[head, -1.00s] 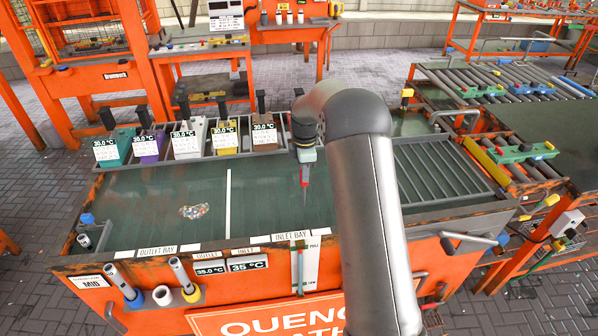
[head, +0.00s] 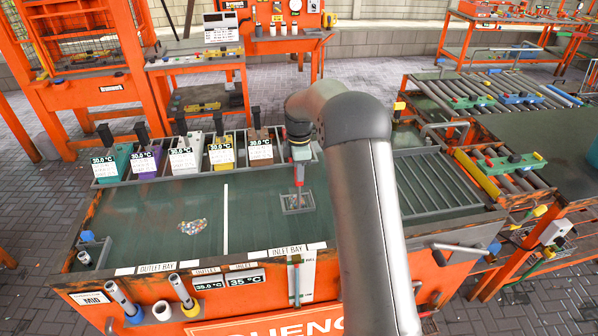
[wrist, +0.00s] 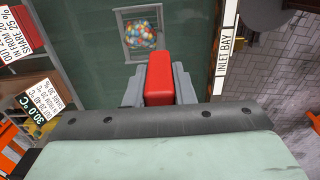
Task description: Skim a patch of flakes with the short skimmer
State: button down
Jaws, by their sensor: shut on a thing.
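My gripper (head: 299,168) is shut on the red handle (wrist: 159,76) of the short skimmer and hangs over the inlet side of the bath. The skimmer's pale square frame (head: 297,202) shows below it in the head view, right of the white divider. In the wrist view, multicoloured flakes (wrist: 140,33) show within the frame's outline; I cannot tell whether they lie in it or under it. Another speckled patch of flakes (head: 192,226) lies on the green bath surface (head: 130,215), left of the divider, apart from the skimmer.
The white divider (head: 225,215) splits the bath. Several coloured containers with cards stand along the back edge, including a yellow one (head: 221,157). A slatted grey rack (head: 437,182) lies right of the bath. Tubes (head: 183,291) stand at the front. Open bath surface lies around the left flake patch.

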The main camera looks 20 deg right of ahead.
jog(key=shift+r+p, duration=0.75)
jog(key=shift+r, duration=1.95)
